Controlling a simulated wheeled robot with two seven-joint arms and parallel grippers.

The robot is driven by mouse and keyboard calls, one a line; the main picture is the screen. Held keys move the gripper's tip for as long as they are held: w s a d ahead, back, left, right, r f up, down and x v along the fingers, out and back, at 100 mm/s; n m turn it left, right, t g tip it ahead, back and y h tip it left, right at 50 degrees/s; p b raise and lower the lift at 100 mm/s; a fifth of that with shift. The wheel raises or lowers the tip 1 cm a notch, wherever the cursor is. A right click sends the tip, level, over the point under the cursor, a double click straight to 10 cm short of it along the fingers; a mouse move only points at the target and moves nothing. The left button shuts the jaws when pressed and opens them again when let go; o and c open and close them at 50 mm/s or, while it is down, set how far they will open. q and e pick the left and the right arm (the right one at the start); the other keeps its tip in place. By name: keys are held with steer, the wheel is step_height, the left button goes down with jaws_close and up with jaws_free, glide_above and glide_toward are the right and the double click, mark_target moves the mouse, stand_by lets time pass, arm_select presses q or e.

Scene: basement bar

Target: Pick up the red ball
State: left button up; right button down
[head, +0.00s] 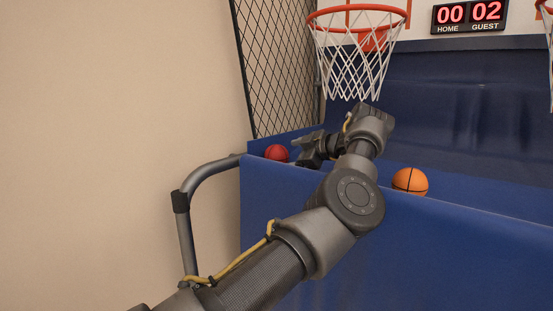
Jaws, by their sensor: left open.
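A red ball (277,153) rests at the left inside corner of the blue arcade basketball machine; its lower part is hidden behind the front wall. My left arm reaches in from the bottom over that wall. My left gripper (299,153) is open, just right of the red ball, with its fingers pointing left toward it. The picture does not show whether a finger touches the ball. My right gripper is not in view.
An orange ball (410,181) lies right of my arm behind the blue front wall (450,255). A grey rail (187,225) curves at the left. A hoop with a net (357,55) hangs above my wrist. A scoreboard (469,14) is behind, black netting (277,65) at left.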

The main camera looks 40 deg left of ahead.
mark_target(285, 154)
arm_select(q)
steer(key=shift+r+p+x, duration=0.15)
steer(key=shift+p+x, duration=0.55)
steer(key=shift+x, duration=0.45)
steer(key=shift+r+p+x, duration=0.1)
steer(key=shift+p+x, duration=0.6)
steer(key=shift+x, duration=0.5)
steer(key=shift+a+f, duration=0.25)
steer(key=shift+a, duration=0.3)
steer(key=shift+d+r, duration=0.1)
steer(key=shift+d, duration=0.1)
steer(key=shift+c, duration=0.2)
steer(key=shift+d, duration=0.1)
steer(key=shift+c, duration=1.2)
steer(key=c, duration=0.4)
